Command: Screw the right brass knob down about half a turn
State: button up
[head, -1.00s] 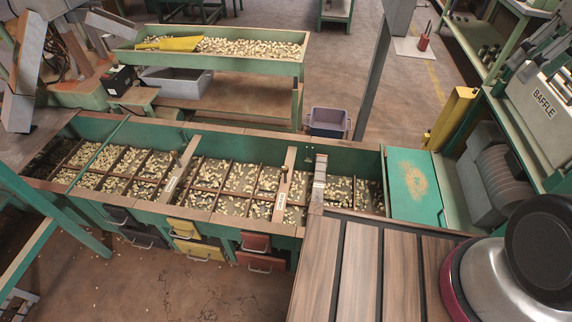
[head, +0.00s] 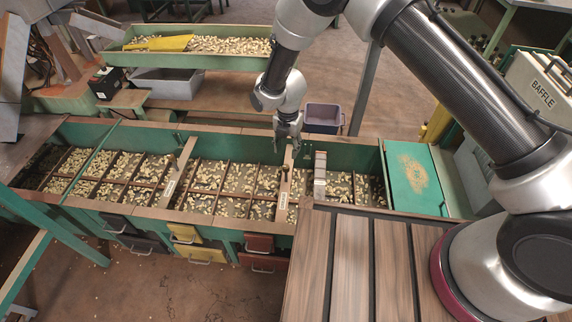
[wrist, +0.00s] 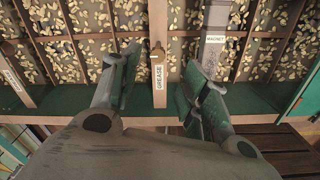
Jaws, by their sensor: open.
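The right brass knob (head: 284,174) sits on a pale crossbar (head: 282,200) over the hopper trough. In the wrist view the knob (wrist: 158,52) shows as a small dark brass piece beside a "GREASE" label (wrist: 158,77). My gripper (head: 289,148) hangs pointing down over the far end of this crossbar, above the knob. In the wrist view its two fingers (wrist: 160,64) are spread wide, one on each side of the crossbar, with nothing between them touching. The knob appears between the fingertips, lower than them.
Another knob (head: 174,163) stands on a left crossbar. A grey bar tagged "MAGNET" (wrist: 214,42) lies close right of my right finger. The trough (head: 235,210) has thin dividers and scattered nuts. A slatted wooden top (head: 350,265) and green lid (head: 413,180) lie to the right.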

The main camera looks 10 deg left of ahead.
aim_at(286, 166)
jog(key=f, duration=0.9)
jog(key=shift+s+a+f, duration=0.1)
jog(key=shift+s+a, duration=0.1)
jog(key=shift+s, duration=0.1)
grip_shut()
